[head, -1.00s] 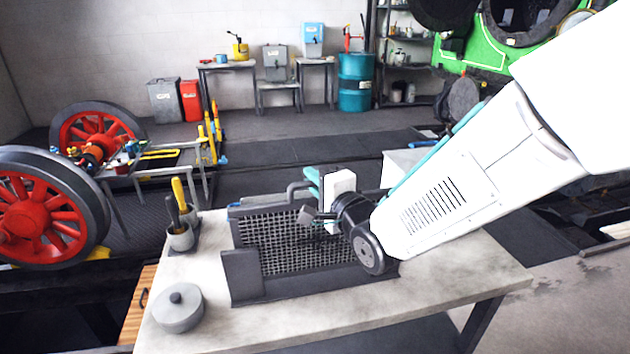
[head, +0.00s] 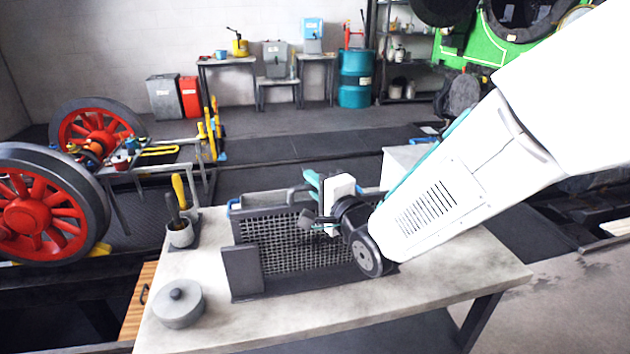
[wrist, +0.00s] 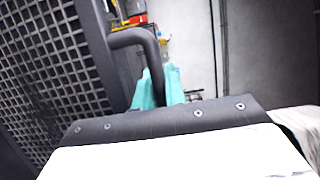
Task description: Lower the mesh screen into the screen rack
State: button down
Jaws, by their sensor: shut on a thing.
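The mesh screen (head: 285,240) is a dark grey framed grid, standing roughly upright at the screen rack. The rack shows as a dark upright plate (head: 242,272) at front left and a low dark base along the bench top. The screen's lower part is behind the rack's front, so I cannot tell whether it rests on the bottom. My gripper (head: 313,183) is at the screen's top, with its teal fingers shut on the dark handle. In the wrist view the teal fingers (wrist: 158,88) close around the bent handle (wrist: 135,38), with the mesh (wrist: 55,60) at left.
The rack stands on a pale bench (head: 350,320). A round lidded grey pot (head: 178,305) sits at its front left. A cup with brush-like tools (head: 180,235) stands behind that. The bench's right side is clear. Red wheels (head: 35,215) stand left, off the bench.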

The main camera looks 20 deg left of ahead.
jog(key=shift+f, duration=0.45)
jog(key=c, duration=1.4)
grip_release()
jog(key=shift+o, duration=0.2)
jog(key=shift+f, duration=0.15)
